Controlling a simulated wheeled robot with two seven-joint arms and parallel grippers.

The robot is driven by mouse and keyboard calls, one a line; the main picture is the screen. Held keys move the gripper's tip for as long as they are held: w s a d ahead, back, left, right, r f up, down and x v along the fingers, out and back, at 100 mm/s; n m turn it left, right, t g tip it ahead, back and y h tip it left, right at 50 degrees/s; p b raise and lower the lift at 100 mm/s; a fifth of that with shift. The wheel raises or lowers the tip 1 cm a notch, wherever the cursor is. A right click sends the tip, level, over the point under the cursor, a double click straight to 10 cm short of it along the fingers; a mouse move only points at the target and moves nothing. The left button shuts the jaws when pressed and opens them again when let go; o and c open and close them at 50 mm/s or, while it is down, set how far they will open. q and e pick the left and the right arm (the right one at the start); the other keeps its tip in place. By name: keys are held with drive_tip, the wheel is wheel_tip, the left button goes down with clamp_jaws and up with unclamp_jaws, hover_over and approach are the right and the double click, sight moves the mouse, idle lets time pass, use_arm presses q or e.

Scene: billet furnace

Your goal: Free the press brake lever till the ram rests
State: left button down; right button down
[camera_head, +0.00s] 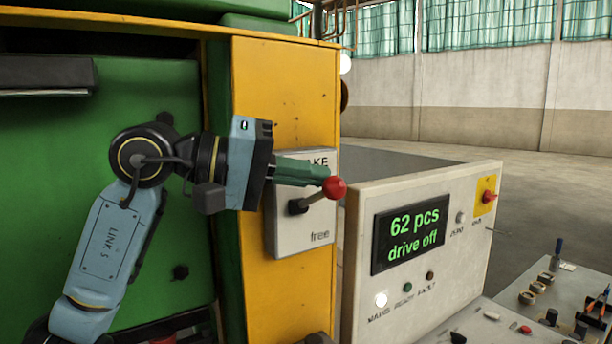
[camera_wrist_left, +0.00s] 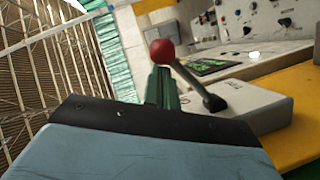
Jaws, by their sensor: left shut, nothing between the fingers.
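The brake lever (camera_head: 317,197) has a red ball knob (camera_head: 334,188) and a dark pivot on a pale brake plate (camera_head: 304,244). It points right and slightly up, and "free" is printed low on the plate. My left gripper (camera_head: 326,173) is shut, its green fingers at the knob, just above the lever. In the left wrist view the fingertips (camera_wrist_left: 161,72) lie just below the red knob (camera_wrist_left: 162,51), in front of it; I cannot tell whether they touch. The lever arm (camera_wrist_left: 197,84) runs right to its pivot. The ram is not identifiable. My right gripper is not in view.
The yellow press column (camera_head: 262,90) stands beside the green press body (camera_head: 150,95). A control panel (camera_head: 352,270) reading "62 pcs, drive off" stands right of the lever. A grey bench (camera_head: 572,285) with small tools is at lower right. Open floor lies behind.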

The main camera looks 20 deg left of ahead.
sight(315, 200)
use_arm(q)
drive_tip(key=shift+s+f, duration=0.1)
drive_tip(key=shift+f, duration=0.05)
drive_tip(key=f+m+b, duration=0.1)
drive_tip(key=d+m+y+b, duration=0.1)
drive_tip(key=b, duration=0.1)
drive_tip(key=s+f+m+b, duration=0.1)
drive_tip(key=shift+d+f+t+y, duration=0.25)
drive_tip(key=shift+f+t+y, duration=0.05)
drive_tip(key=f+m+b, duration=0.1)
drive_tip(key=f+m+y+b, duration=0.1)
drive_tip(key=b, duration=0.1)
drive_tip(key=f+m+y+b, duration=0.1)
drive_tip(key=shift+s+d+f+t+b, duration=0.3)
drive_tip(key=shift+d+t+b, duration=0.05)
drive_tip(key=shift+t, duration=0.05)
drive_tip(key=shift+r, duration=0.2)
drive_tip(key=shift+r+p, duration=0.55)
drive_tip(key=shift+r, duration=0.1)
